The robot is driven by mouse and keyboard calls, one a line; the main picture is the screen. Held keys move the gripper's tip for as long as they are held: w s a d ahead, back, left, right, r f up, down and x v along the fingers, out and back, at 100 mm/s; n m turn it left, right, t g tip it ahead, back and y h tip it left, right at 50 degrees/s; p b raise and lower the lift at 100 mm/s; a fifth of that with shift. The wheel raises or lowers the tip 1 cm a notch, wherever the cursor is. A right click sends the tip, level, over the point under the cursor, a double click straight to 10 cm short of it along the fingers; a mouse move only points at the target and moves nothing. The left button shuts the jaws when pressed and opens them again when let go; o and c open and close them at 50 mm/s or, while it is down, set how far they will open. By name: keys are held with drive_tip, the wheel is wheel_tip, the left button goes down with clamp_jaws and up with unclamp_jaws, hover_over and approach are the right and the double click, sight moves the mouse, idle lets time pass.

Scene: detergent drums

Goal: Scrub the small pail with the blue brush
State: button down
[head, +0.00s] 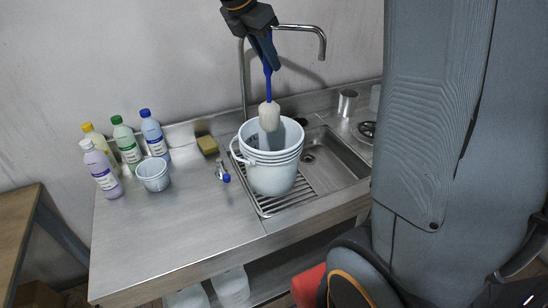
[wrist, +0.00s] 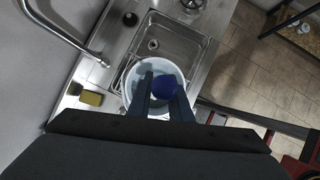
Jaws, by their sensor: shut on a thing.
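My gripper (head: 267,55) points down from above, shut on the blue handle of the brush (head: 267,82). The brush hangs upright, its pale bulky head (head: 269,116) at the mouth of a large pale-blue pail stack (head: 272,178). I cannot tell how far the head is below the rim. In the wrist view the blue handle end (wrist: 164,86) shows between my fingers (wrist: 164,90), over the large pail (wrist: 133,76). The small pail (head: 153,175), pale blue, stands upright on the steel counter at left, apart from my gripper.
Several bottles (head: 127,146) stand behind and left of the small pail. A yellow sponge (head: 207,145) lies near the wall. A small blue-ended item (head: 224,174) lies between the pails. The sink (head: 335,158) and curved faucet (head: 318,40) are right. The front-left counter is clear.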

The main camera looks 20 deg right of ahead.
drive_tip(key=shift+r, duration=2.05)
